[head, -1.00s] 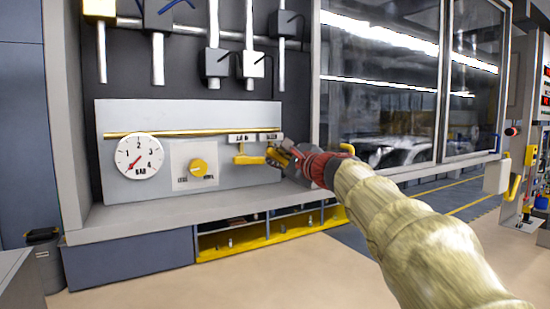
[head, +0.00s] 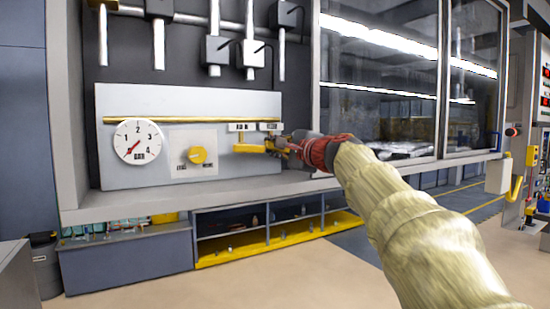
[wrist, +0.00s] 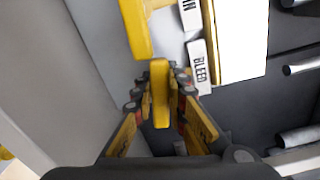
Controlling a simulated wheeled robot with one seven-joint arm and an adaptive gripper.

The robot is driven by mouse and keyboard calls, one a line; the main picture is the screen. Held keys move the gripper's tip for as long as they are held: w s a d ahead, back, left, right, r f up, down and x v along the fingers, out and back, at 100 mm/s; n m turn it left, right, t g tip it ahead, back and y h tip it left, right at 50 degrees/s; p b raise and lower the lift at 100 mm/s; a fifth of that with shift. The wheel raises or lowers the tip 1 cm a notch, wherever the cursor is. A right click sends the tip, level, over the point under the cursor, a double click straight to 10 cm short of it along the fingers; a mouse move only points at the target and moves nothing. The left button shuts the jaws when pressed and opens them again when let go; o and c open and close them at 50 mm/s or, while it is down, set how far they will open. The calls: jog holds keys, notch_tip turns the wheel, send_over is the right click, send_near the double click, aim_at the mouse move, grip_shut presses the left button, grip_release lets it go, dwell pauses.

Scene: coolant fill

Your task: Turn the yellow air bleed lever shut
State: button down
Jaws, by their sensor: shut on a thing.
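The yellow air bleed lever (wrist: 160,92) is between my gripper's fingertips in the wrist view, beside the white BLEED label (wrist: 203,66). My gripper (wrist: 160,80) is shut on it, with a finger on either side. In the head view my gripper (head: 276,146) is at the right end of the light grey panel (head: 130,102), and its fingers largely hide this lever. A second yellow lever (head: 247,148) lies about level just left of the gripper. It also shows in the wrist view (wrist: 135,28), close to the fingertips and beside the label ending in IN.
A round pressure gauge (head: 138,141) and a yellow knob (head: 197,155) are on the panel's left part. A brass-coloured pipe (head: 180,119) runs above them. Glass doors (head: 380,95) stand right of the panel. A shelf with yellow trim (head: 232,252) is below the ledge.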

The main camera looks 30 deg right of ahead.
jog(key=shift+f+n+b, duration=0.25)
jog(key=shift+n+b, duration=0.85)
jog(key=shift+n, duration=0.2)
jog(key=c, duration=1.8)
grip_release()
jog(key=shift+r, duration=0.1)
jog(key=shift+o, duration=0.2)
jog(key=shift+s, duration=0.1)
jog(key=s, duration=1.1)
jog(key=shift+s+d, duration=0.2)
jog(key=shift+s, duration=0.2)
